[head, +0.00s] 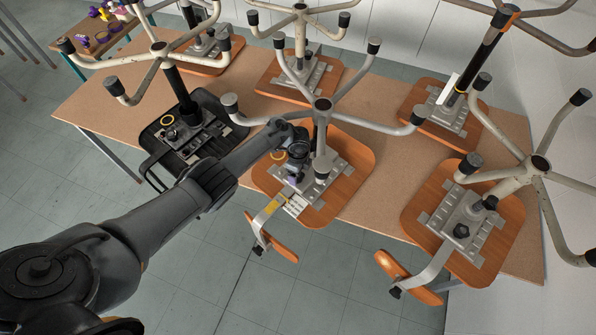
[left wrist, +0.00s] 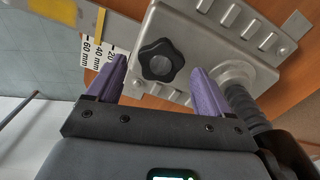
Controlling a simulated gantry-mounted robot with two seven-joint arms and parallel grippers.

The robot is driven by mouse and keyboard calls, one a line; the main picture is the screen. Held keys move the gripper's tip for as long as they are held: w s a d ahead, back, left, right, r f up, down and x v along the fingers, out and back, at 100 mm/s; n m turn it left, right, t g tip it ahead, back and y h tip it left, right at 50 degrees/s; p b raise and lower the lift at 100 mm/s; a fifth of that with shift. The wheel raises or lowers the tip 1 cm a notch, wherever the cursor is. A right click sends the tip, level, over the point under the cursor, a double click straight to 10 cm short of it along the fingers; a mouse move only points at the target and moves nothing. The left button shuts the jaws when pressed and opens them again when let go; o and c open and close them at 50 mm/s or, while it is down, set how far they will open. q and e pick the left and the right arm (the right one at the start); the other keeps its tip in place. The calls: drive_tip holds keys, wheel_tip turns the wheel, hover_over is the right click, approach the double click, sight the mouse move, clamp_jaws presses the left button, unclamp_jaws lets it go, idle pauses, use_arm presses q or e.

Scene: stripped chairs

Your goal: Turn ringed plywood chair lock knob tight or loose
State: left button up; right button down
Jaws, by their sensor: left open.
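The ringed plywood chair (head: 345,150) lies upside down on the table in the middle, its legs pointing up. A yellow ring (head: 278,155) lies on its seat beside my left arm. In the left wrist view its black star-shaped lock knob (left wrist: 160,62) stands on the grey metal seat plate (left wrist: 205,32). My left gripper (head: 293,180) is over that plate, hiding the knob in the head view. In the left wrist view the left gripper (left wrist: 155,85) is open, purple fingers either side of the knob's near edge. I see a gap at both sides; contact cannot be told.
A millimetre scale (head: 295,205) sits beside the chair's flat bar (head: 265,215). Other upturned chairs crowd the table (head: 95,105), including a black-seated one (head: 155,140) with a yellow ring and a plywood one (head: 480,235) at right. Their legs stick up around my arm.

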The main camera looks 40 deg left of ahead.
wheel_tip(320, 180, up, 9)
drive_tip(key=p, duration=0.8)
drive_tip(key=shift+r, duration=0.1)
